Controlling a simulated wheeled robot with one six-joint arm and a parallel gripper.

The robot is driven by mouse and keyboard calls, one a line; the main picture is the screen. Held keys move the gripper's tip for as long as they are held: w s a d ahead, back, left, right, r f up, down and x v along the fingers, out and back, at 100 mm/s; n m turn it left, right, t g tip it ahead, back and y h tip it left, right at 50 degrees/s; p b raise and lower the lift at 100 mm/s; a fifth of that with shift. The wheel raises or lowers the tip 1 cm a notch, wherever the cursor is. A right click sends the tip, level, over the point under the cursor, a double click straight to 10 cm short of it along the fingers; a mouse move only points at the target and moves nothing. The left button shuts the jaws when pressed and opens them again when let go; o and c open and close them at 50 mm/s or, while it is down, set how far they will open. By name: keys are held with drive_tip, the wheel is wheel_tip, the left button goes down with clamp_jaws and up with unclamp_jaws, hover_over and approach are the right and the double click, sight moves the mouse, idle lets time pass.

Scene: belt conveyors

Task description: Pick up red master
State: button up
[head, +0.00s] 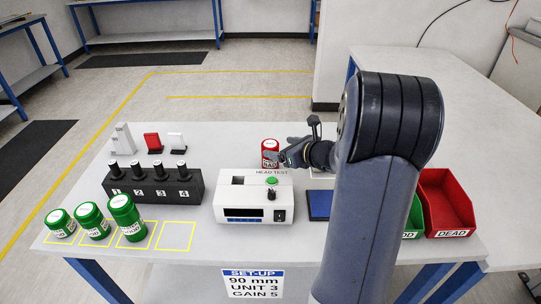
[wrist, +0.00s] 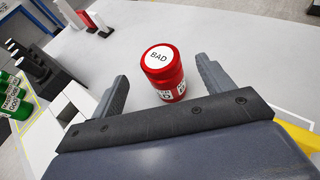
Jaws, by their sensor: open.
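The red master is a red cylinder (head: 270,152) with a white top, standing on the table behind the white tester box. In the wrist view the red master (wrist: 166,75) stands upright with a white top label reading BAD and more labels on its side. My gripper (wrist: 164,84) is open, with one finger to the left and one to the right of the red master. The fingers look apart from it. In the head view my gripper (head: 290,153) is beside the red master, coming from the right, and partly overlaps it.
The white tester box (head: 254,207) stands in front of the red master. A black block (head: 152,190) with several numbered posts and several green masters (head: 128,217) are at left. Red (head: 445,200) and green (head: 413,218) bins are at right. The table behind the red master is clear.

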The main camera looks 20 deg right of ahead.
sight(272, 145)
drive_tip(key=x, duration=0.4)
drive_tip(key=shift+w+f, duration=0.1)
drive_tip(key=shift+w, duration=0.05)
drive_tip(key=shift+c, duration=0.2)
drive_tip(key=c, duration=1.3)
